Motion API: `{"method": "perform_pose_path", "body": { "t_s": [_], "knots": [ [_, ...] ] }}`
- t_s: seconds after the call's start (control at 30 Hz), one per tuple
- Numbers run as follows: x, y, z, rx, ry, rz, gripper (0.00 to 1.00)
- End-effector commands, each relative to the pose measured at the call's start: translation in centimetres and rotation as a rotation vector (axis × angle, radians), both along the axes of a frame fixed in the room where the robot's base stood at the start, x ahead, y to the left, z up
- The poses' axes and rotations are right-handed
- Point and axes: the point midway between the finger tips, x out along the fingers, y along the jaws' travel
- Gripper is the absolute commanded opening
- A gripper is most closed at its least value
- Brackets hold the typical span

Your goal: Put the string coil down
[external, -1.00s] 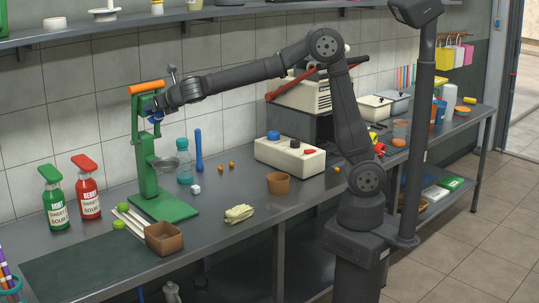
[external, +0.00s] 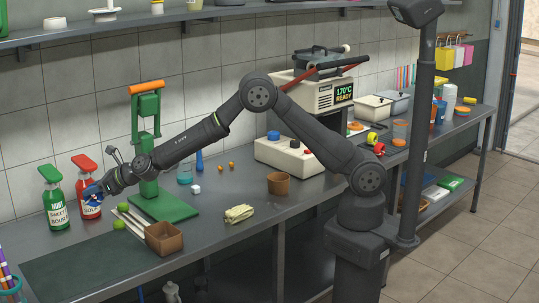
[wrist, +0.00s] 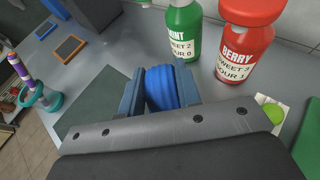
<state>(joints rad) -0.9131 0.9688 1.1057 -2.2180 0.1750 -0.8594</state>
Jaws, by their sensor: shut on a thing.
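My gripper (external: 95,190) is low at the left of the counter, just in front of the red bottle, and partly covers it. In the wrist view my gripper (wrist: 162,88) is shut on a ribbed blue string coil (wrist: 165,88), held between its two fingers. The coil shows in the external view only as a small blue patch. The coil appears above the counter near the dark mat (wrist: 88,108); I cannot tell whether it touches the surface.
A green bottle (external: 55,208) and a red bottle (external: 82,183) stand against the wall. The green press (external: 148,125), limes (external: 121,225) and a brown box (external: 163,239) are to the right. The dark mat (external: 75,265) at front left is bare. A teal pen cup (wrist: 42,103) stands beyond it.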

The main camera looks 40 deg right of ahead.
Motion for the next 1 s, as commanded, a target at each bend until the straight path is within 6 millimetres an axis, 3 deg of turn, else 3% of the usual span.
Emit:
{"method": "perform_pose_path", "body": {
  "t_s": [0.27, 0.7, 0.83, 1.0],
  "knots": [
    [-0.6, 1.3, -1.5, 0.0, 0.0, 0.025, 0.08],
    [-4.4, 9.2, -6.8, 0.0, 0.0, 0.025, 0.08],
    [-5.1, 10.7, -7.7, 0.001, 0.0, 0.023, 0.08],
    [-5.3, 11.3, -8.5, 0.0, 0.0, 0.022, 0.08]
  ]
}}
